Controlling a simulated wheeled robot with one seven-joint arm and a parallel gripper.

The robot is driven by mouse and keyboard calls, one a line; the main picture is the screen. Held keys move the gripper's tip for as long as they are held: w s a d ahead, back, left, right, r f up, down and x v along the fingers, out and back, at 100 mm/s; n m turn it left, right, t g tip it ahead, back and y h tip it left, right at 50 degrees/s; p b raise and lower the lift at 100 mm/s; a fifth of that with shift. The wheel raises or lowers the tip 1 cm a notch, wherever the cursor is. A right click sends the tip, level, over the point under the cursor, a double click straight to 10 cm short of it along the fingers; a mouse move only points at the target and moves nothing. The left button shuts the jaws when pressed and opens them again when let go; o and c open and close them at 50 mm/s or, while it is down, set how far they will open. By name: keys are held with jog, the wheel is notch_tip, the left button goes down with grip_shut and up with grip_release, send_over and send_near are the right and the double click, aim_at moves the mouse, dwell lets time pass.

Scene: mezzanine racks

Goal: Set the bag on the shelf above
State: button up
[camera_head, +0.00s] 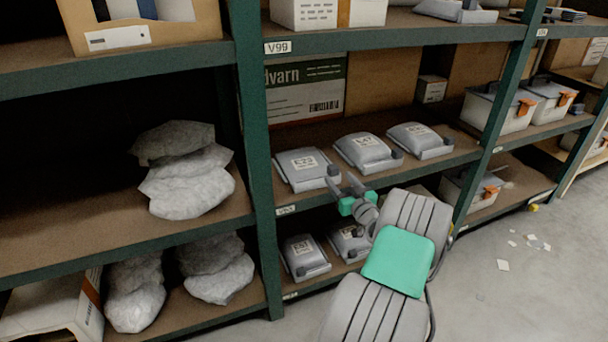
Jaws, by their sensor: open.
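Three grey, pillow-shaped bags with white labels lie in a row on the middle shelf (455,158): a left one (296,177), a middle one (383,160) and a right one (433,149). Each has a dark tab at its front right corner. Two similar bags, a left one (308,264) and a right one (345,240), lie on the shelf below, the right one partly hidden by my arm. I cannot tell which bag the task means. My gripper (343,184) is open and looks empty, at the middle shelf's front edge, near the left bag's corner tab. Whether it touches is unclear.
Green rack posts (252,150) divide the bays. Crumpled translucent bags (190,185) lie in the left bay. Cartons (308,90) stand behind the grey bags. White bins with orange latches (498,110) are at right. Paper scraps (503,265) lie on the open floor.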

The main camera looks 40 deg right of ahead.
aim_at(336, 170)
jog(key=x, duration=0.5)
jog(key=shift+d+r, duration=0.3)
jog(key=shift+d, duration=0.15)
jog(key=shift+c, duration=0.2)
grip_shut()
dwell(0.7)
